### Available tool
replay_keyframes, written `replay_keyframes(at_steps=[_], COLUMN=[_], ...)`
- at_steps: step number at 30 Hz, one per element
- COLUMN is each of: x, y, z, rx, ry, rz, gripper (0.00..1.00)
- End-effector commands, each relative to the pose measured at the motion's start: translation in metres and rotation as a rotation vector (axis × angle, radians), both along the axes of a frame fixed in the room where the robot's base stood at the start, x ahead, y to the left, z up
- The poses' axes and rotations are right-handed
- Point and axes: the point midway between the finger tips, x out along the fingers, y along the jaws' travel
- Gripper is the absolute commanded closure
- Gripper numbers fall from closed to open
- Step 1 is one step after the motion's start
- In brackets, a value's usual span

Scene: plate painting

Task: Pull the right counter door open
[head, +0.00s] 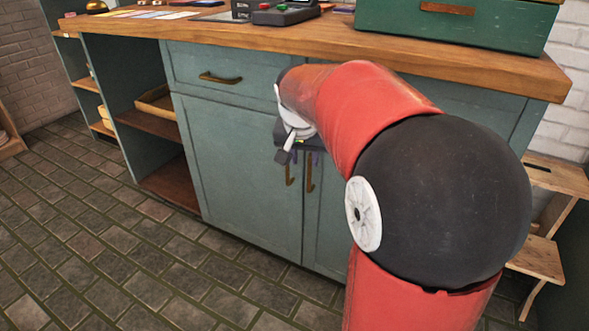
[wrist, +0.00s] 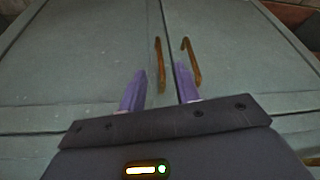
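The right counter door (head: 326,215) is teal and closed, partly hidden by my arm in the head view. Its upright brass handle (head: 310,172) is near its inner edge. The wrist view looks at the doors upside down, so this handle (wrist: 158,66) is the left one there. My gripper (head: 303,158) is just above the handles and points down. Its purple fingers (wrist: 161,78) are apart and empty. In the wrist view the right door's handle lies between the fingertips; I cannot tell how deep it sits. No contact is clear.
The left door (head: 245,170) is closed; its handle (head: 290,168) is close beside the right one. A drawer (head: 222,75) is above it. Open shelves (head: 160,125) are to the left. A green toolbox (head: 455,25) stands on the wooden countertop (head: 330,37). The tiled floor (head: 130,250) in front is clear.

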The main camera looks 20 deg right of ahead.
Motion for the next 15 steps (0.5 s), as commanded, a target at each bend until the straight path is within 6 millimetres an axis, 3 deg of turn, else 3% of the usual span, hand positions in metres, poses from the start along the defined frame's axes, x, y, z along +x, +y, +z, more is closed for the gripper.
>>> replay_keyframes(at_steps=[1, 4, 8, 15], x=[0.012, 0.025, 0.032, 0.042], y=[-0.009, -0.021, -0.027, -0.036], z=[-0.011, -0.018, -0.028, -0.063], rx=[0.002, 0.003, 0.004, 0.004], ry=[0.005, 0.006, 0.007, 0.009], rz=[-0.031, -0.072, -0.09, -0.091], gripper=[0.68, 0.68, 0.68, 0.68])
